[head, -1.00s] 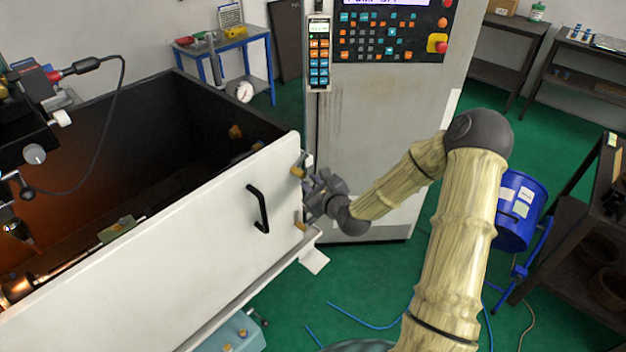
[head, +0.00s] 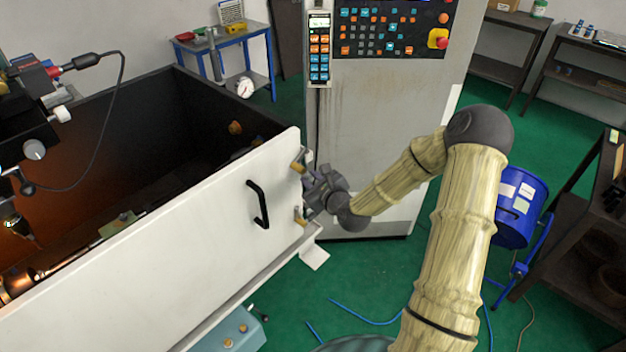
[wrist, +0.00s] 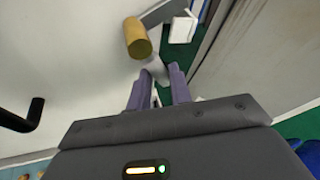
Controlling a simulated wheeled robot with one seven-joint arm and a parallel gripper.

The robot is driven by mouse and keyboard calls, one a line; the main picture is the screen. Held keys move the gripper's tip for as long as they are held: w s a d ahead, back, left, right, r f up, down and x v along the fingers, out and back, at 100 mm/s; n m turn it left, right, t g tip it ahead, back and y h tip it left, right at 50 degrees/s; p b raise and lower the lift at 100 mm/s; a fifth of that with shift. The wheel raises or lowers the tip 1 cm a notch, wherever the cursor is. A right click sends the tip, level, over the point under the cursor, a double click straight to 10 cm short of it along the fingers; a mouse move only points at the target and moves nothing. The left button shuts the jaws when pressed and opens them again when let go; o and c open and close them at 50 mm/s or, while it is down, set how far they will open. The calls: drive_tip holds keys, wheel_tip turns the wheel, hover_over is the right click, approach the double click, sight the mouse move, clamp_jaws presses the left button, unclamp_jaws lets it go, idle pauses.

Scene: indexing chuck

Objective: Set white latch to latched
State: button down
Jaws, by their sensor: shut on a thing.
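The white door panel (head: 180,225) with a black handle (head: 258,204) closes the front of the machine's dark enclosure. My gripper (head: 310,188) is at the panel's right edge, between two brass-coloured knobs, the upper one (head: 297,168) and the lower one (head: 299,216). In the wrist view, my gripper's fingers (wrist: 160,74) are close together on a small white part, seemingly the white latch (wrist: 155,67). It lies beside a brass-coloured cylinder (wrist: 138,38). Most of the latch is hidden by the fingers, so its setting cannot be told.
A grey control cabinet (head: 375,110) stands close behind my gripper, with a handheld pendant (head: 319,50) on its edge. A blue bin (head: 520,208) is right of my arm. Green floor (head: 370,285) is open below, with a blue hose on it.

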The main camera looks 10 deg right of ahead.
drive_tip(key=shift+s+a+f+g, duration=0.3)
drive_tip(key=shift+s+a+f, duration=0.1)
drive_tip(key=shift+a+f, duration=0.1)
drive_tip(key=c, duration=1.3)
unclamp_jaws()
drive_tip(key=shift+a, duration=0.1)
drive_tip(key=shift+c, duration=0.2)
drive_tip(key=shift+r, duration=0.1)
drive_tip(key=shift+d, duration=0.2)
drive_tip(key=p+v, duration=0.3)
drive_tip(key=v, duration=0.6)
drive_tip(key=shift+p, duration=0.3)
